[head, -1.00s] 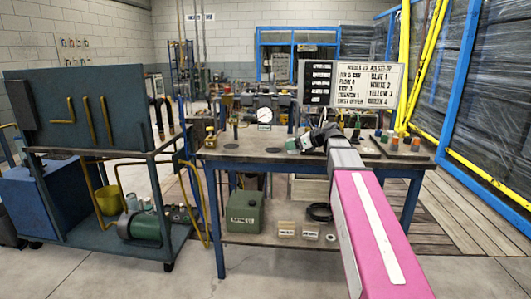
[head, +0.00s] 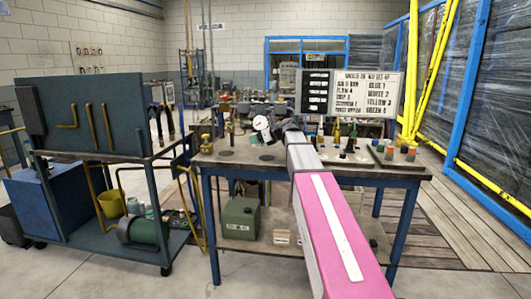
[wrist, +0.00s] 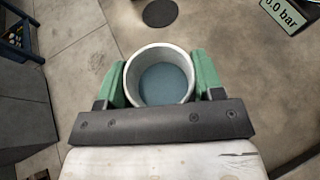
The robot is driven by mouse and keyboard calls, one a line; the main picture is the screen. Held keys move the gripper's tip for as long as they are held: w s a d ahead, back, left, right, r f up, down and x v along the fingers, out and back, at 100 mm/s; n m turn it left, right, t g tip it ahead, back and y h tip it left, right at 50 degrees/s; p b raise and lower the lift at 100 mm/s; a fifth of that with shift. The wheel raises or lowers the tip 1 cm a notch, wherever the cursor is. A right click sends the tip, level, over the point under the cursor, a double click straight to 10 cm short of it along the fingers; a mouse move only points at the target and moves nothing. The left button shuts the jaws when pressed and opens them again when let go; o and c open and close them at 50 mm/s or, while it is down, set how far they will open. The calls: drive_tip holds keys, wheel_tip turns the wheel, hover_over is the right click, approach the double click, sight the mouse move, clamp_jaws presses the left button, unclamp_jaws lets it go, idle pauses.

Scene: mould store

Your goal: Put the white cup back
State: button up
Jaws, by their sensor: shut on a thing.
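The white cup (wrist: 160,88) is between the two green fingers of my gripper (wrist: 160,76) in the wrist view. Its pale round rim faces the camera and its inside looks blue-grey. The gripper is shut on it. The cup appears upright and above the workbench top. Two dark round spots lie on the bench top, one at left (head: 226,153) and one nearer the arm (head: 267,157). A dark spot also shows beyond the cup in the wrist view (wrist: 160,12).
A sign board (head: 368,93) listing colours with numbers stands at the back of the bench. Coloured items (head: 411,153) stand on the right. A green "6.0 bar" label (wrist: 286,14) is near the gripper. A blue trolley (head: 100,158) stands left, with a gap between.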

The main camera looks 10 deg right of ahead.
hover_over(267, 158)
wheel_tip(267, 158, down, 3)
drive_tip(key=shift+w+f, duration=0.15)
drive_tip(key=shift+f, duration=1.9)
drive_tip(key=shift+f, duration=0.2)
drive_tip(key=o, duration=1)
drive_tip(key=shift+r, duration=0.15)
drive_tip(key=shift+s+d+r, duration=0.15)
drive_tip(key=shift+s+d, duration=0.05)
drive_tip(key=v, duration=1.1)
drive_tip(key=shift+s+d+r, duration=0.1)
drive_tip(key=shift+d+r, duration=0.05)
drive_tip(key=shift+d, duration=0.05)
